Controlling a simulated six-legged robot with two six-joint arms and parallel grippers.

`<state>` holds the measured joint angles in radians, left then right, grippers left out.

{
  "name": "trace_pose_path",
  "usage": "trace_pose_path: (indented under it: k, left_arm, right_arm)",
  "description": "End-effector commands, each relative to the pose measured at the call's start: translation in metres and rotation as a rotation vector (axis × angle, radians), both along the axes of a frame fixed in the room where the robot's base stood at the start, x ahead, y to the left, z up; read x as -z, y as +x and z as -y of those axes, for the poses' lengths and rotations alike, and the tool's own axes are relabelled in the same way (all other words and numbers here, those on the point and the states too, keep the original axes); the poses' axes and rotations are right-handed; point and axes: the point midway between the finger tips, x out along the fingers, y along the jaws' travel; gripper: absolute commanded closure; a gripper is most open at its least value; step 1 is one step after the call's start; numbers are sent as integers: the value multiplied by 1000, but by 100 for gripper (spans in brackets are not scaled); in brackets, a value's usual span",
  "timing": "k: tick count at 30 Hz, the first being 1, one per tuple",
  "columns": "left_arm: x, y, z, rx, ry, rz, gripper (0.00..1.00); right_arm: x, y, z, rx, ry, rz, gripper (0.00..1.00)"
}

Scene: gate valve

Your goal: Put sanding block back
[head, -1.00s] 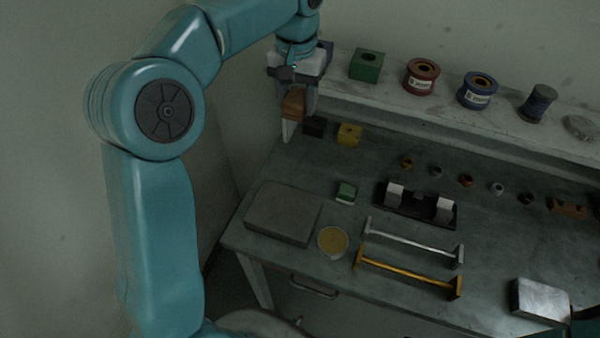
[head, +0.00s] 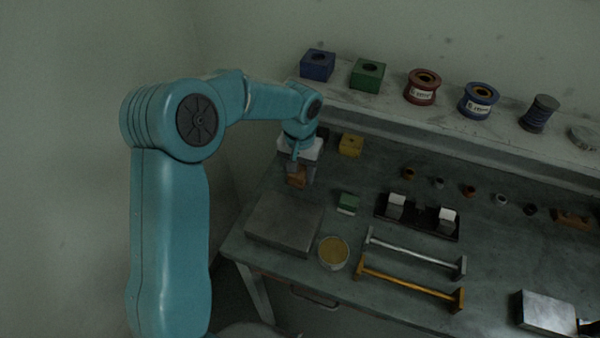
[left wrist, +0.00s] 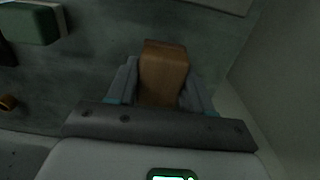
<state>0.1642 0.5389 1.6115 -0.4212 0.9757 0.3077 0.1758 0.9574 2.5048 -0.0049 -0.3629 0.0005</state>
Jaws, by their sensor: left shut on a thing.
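My left gripper (head: 301,172) is shut on a brown block, the sanding block (head: 296,178), at the back left of the workbench. In the left wrist view the sanding block (left wrist: 163,72) sits between the two grey fingers of the gripper (left wrist: 162,86), its far end sticking out past them. The grey bench top shows beyond it. I cannot tell whether the block touches the bench. My right gripper is not clearly in view.
A grey slab (head: 284,222) lies in front of the gripper. A green-and-white block (head: 347,202) and a yellow block (head: 351,145) are to its right. A round tin (head: 333,252) stands near the front edge. Boxes and spools line the shelf (head: 440,128) behind.

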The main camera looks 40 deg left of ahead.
Motion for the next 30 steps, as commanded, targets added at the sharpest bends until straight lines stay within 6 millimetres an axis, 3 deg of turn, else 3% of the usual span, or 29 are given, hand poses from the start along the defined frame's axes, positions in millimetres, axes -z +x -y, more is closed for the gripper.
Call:
trace_pose_path:
  k: [4,16,17,18,30]
  left_arm:
    - [16,0,1,0,0,-1,78]
    - [22,0,1,0,0,1,78]
    - [20,0,1,0,0,1,39]
    - [20,0,1,0,0,1,26]
    - [12,0,1,0,0,2,24]
  right_arm:
    - [-2,0,0,0,0,0,57]
    - [4,0,0,0,0,0,57]
    - [2,0,0,0,0,0,57]
    - [2,0,0,0,0,0,57]
    - [-4,0,0,0,0,0,57]
